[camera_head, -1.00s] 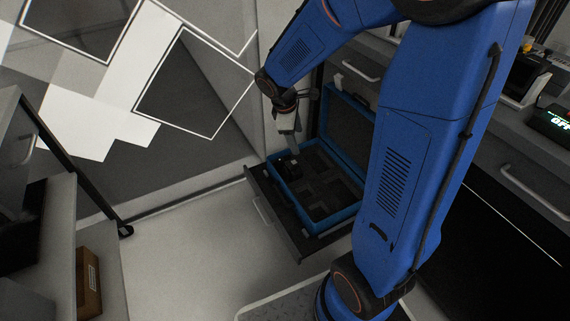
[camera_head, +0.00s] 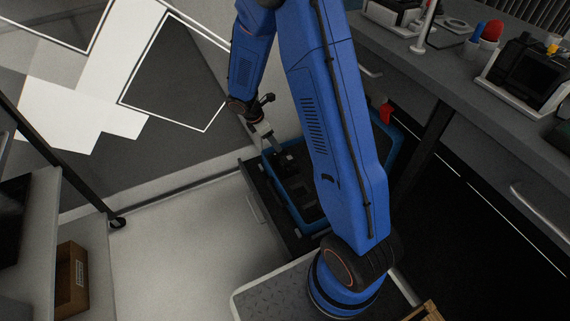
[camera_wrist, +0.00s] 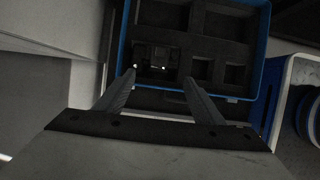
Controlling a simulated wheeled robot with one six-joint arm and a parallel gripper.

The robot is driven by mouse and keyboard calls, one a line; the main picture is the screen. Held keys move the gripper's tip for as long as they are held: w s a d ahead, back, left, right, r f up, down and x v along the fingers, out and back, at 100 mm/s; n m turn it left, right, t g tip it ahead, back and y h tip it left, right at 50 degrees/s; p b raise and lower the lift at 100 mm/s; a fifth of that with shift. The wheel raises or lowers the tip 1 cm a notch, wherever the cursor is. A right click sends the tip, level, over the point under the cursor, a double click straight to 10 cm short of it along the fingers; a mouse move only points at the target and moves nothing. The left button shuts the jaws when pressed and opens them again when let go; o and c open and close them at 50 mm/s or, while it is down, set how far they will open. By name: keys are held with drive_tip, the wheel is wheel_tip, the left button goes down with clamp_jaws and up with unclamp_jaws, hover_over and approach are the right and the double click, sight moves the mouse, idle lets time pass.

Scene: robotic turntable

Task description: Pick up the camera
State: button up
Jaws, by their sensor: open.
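A blue-rimmed case (camera_head: 282,203) with dark foam compartments lies open in a pulled-out drawer; its rim also shows in the wrist view (camera_wrist: 263,45). A small black object, probably the camera (camera_wrist: 152,58), sits in a compartment, too dark to make out clearly. My gripper (camera_wrist: 160,77) is open, its two fingers pointing at that compartment, one on each side of the black object in the picture. In the head view my gripper (camera_head: 278,152) is low over the case's far left end. I cannot tell whether it touches the object. My arm hides part of the case.
The drawer (camera_head: 262,205) sticks out into clear floor on the left. A wall stands close behind my gripper. A wooden box (camera_head: 71,278) sits on a shelf at the lower left. The worktop (camera_head: 460,90) at the right holds several devices.

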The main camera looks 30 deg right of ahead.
sight(286, 158)
drive_tip(key=x, duration=1.5)
drive_tip(key=shift+w, duration=0.1)
drive_tip(key=shift+r, duration=0.1)
clamp_jaws()
